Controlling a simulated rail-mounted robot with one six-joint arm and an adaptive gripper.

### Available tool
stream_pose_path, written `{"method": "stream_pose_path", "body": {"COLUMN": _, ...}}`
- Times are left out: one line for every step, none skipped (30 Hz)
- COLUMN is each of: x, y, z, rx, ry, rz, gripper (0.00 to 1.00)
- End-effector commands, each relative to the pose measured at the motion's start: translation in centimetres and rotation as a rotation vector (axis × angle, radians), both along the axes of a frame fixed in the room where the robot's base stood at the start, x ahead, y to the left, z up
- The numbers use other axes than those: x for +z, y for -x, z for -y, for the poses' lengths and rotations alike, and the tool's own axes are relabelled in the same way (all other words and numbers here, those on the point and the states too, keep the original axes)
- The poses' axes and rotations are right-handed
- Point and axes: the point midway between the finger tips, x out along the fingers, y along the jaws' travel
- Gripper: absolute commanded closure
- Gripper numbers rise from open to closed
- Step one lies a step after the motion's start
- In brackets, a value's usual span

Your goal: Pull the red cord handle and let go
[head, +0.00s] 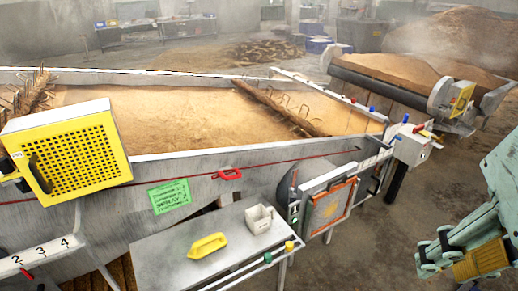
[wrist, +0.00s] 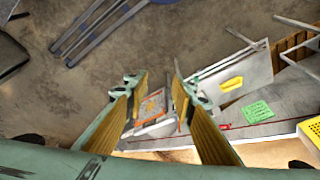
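The red cord handle (head: 229,174) is a small red loop on a thin red cord (head: 300,159) along the grey side wall of the grain trough. In the wrist view the handle (wrist: 225,127) is a small red spot right of my fingers, beside the green sign. My gripper (head: 424,257) is at the lower right of the head view, well to the right of the handle and apart from it. In the wrist view my gripper (wrist: 157,88) is open, with nothing between its yellow-padded fingers.
A steel side table (head: 170,262) with a yellow scoop (head: 207,245) and a pale square cup (head: 259,218) stands below the handle. An orange-framed panel (head: 328,206) and a white control box (head: 411,148) lie between gripper and handle. A yellow perforated box (head: 70,145) is at left.

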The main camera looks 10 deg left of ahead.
Motion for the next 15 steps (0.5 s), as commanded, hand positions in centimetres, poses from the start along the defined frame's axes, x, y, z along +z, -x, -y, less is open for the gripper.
{"method": "stream_pose_path", "body": {"x": -0.2, "y": -0.2, "z": -0.4, "rx": 0.006, "ry": -0.011, "rz": -0.017, "gripper": 0.76}}
{"method": "stream_pose_path", "body": {"x": -0.3, "y": -0.3, "z": -0.7, "rx": 0.010, "ry": -0.018, "rz": -0.027, "gripper": 0.76}}
{"method": "stream_pose_path", "body": {"x": -0.5, "y": -0.4, "z": -1.1, "rx": 0.014, "ry": -0.030, "rz": -0.042, "gripper": 0.76}}
{"method": "stream_pose_path", "body": {"x": -0.6, "y": -0.5, "z": -1.4, "rx": 0.019, "ry": -0.038, "rz": -0.052, "gripper": 0.76}}
{"method": "stream_pose_path", "body": {"x": -0.7, "y": -0.6, "z": -1.8, "rx": 0.023, "ry": -0.047, "rz": -0.063, "gripper": 0.76}}
{"method": "stream_pose_path", "body": {"x": -0.9, "y": -0.7, "z": -2.2, "rx": 0.028, "ry": -0.059, "rz": -0.079, "gripper": 0.76}}
{"method": "stream_pose_path", "body": {"x": -1.0, "y": -0.8, "z": -2.6, "rx": 0.032, "ry": -0.069, "rz": -0.090, "gripper": 0.76}}
{"method": "stream_pose_path", "body": {"x": -1.1, "y": -0.8, "z": -2.9, "rx": 0.037, "ry": -0.079, "rz": -0.102, "gripper": 0.76}}
{"method": "stream_pose_path", "body": {"x": -1.3, "y": -0.9, "z": -3.4, "rx": 0.043, "ry": -0.091, "rz": -0.117, "gripper": 0.76}}
{"method": "stream_pose_path", "body": {"x": -1.4, "y": -1.0, "z": -3.8, "rx": 0.046, "ry": -0.102, "rz": -0.128, "gripper": 0.76}}
{"method": "stream_pose_path", "body": {"x": -1.5, "y": -1.1, "z": -4.1, "rx": 0.051, "ry": -0.111, "rz": -0.139, "gripper": 0.76}}
{"method": "stream_pose_path", "body": {"x": -1.6, "y": -1.3, "z": -4.6, "rx": 0.055, "ry": -0.124, "rz": -0.152, "gripper": 0.76}}
{"method": "stream_pose_path", "body": {"x": -1.7, "y": -1.4, "z": -4.9, "rx": 0.060, "ry": -0.134, "rz": -0.163, "gripper": 0.76}}
{"method": "stream_pose_path", "body": {"x": -1.8, "y": -1.5, "z": -5.3, "rx": 0.063, "ry": -0.144, "rz": -0.174, "gripper": 0.76}}
{"method": "stream_pose_path", "body": {"x": -1.9, "y": -1.6, "z": -5.8, "rx": 0.069, "ry": -0.158, "rz": -0.188, "gripper": 0.76}}
